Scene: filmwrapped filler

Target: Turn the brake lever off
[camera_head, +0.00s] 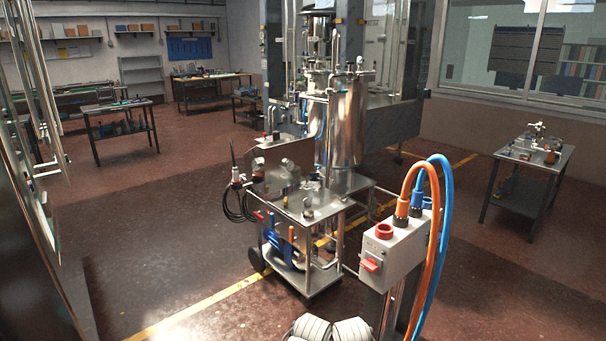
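A steel wheeled cart (330,205) stands in the middle of the room, with a tall shiny tank (340,120) on it. A small red handle (258,215) shows at the front left corner of its lower frame. Blue parts (280,245) sit on the cart's lower shelf. I cannot tell for certain which part is the brake lever or how it is set. A dark wheel (256,260) shows at the cart's lower left. Neither of my grippers is in view.
A grey box on a post (400,245) with a red switch (371,265) and orange (434,240) and blue hoses stands at the right front. Grey ribbed objects (330,329) are at the bottom edge. Side tables stand right (527,170) and left. The left floor is clear.

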